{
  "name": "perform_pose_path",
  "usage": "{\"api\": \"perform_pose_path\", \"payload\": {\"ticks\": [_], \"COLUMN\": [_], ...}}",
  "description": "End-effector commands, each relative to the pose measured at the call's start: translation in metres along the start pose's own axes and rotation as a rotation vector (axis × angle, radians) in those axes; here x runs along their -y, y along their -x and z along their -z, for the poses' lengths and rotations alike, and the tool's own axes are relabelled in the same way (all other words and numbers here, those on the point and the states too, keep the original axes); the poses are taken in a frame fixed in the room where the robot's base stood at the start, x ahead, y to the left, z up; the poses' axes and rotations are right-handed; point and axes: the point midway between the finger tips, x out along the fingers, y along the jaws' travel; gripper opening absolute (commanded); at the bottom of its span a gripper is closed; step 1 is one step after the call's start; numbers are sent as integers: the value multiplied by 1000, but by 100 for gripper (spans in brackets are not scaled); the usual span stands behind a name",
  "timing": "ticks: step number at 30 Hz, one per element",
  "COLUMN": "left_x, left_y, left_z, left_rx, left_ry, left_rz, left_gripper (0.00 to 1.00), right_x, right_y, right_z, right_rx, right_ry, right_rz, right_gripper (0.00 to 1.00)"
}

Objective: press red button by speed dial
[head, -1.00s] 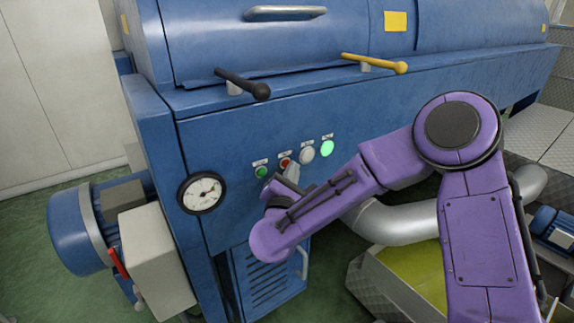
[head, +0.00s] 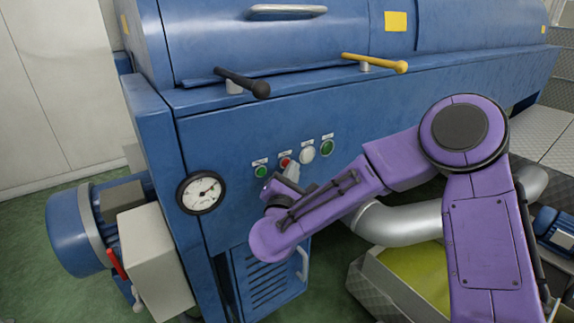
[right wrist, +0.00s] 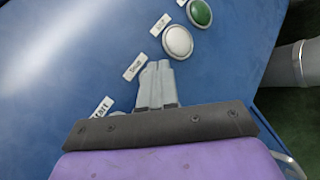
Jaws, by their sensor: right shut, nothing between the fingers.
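The red button (head: 285,161) sits in a slanting row on the blue machine's front panel, up and right of the round white dial (head: 201,193). My right gripper (head: 292,168) is shut and empty, its grey fingertips right at the red button and partly covering it. I cannot tell for certain whether they touch it. In the right wrist view the shut fingers (right wrist: 158,66) point at the panel below a small label, and the red button is hidden behind them. My left gripper is not in view.
A green button (head: 261,171) is left of the red one; a white button (head: 307,154) and an unlit green one (head: 327,147) are to its right. A black lever (head: 243,83) and a yellow lever (head: 374,63) stick out above. A grey pipe (head: 400,222) runs below my arm.

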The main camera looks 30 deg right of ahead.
Motion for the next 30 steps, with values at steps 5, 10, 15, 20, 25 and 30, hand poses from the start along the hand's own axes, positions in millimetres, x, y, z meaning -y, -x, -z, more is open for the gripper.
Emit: {"api": "perform_pose_path", "payload": {"ticks": [5, 10, 15, 20, 25, 30], "left_x": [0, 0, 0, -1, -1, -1], "left_y": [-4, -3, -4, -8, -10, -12], "left_z": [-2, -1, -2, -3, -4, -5], "left_rx": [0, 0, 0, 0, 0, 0], "left_ry": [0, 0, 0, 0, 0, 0], "left_rz": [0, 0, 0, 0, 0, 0], "left_gripper": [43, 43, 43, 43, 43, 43], "right_x": [5, 5, 8, 16, 24, 30], "right_y": [6, 6, 10, 21, 33, 41], "right_z": [-4, -4, -6, -14, -23, -29], "right_rx": [0, -1, -1, -1, -1, 0], "right_ry": [1, 2, 2, 1, 0, 1], "right_rz": [0, 0, -1, -2, -1, -1], "right_gripper": [0, 0, 0, 0, 0, 0]}}
